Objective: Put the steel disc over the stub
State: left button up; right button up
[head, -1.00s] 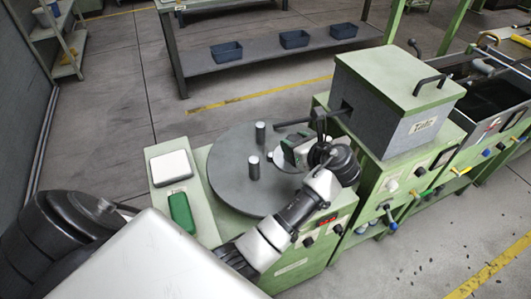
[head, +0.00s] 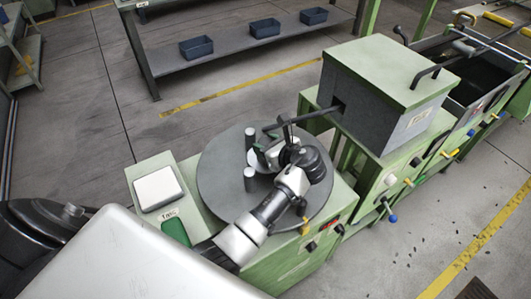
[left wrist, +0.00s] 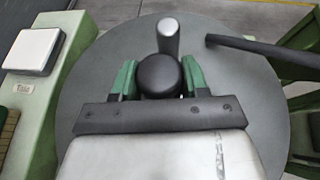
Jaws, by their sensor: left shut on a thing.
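My left gripper (head: 266,154) is low over the big dark round plate (head: 215,178), just right of two upright grey stubs, a far stub (head: 250,138) and a near stub (head: 250,179). In the left wrist view its green fingers (left wrist: 160,78) are shut on a dark round piece (left wrist: 160,74). A pale disc edge (head: 258,164) shows under the gripper in the head view; most of it is hidden, and I cannot tell whether it touches the plate. One stub (left wrist: 168,36) stands just beyond the fingers in the wrist view. My right gripper is not in view.
A dark bar (head: 292,121) reaches over the plate from the grey box with a green lid (head: 390,75). A white pad (head: 158,188) and a green object (head: 175,231) lie left of the plate. Blue bins (head: 197,49) stand on a shelf behind.

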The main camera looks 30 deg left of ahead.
pick_arm(q)
jog(key=f, duration=0.2)
jog(key=shift+a+f, duration=0.2)
jog(key=shift+f, duration=0.55)
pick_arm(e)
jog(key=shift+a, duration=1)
pick_arm(q)
jog(key=o, duration=1.1)
jog(key=shift+o, duration=0.6)
jog(key=shift+d, duration=0.1)
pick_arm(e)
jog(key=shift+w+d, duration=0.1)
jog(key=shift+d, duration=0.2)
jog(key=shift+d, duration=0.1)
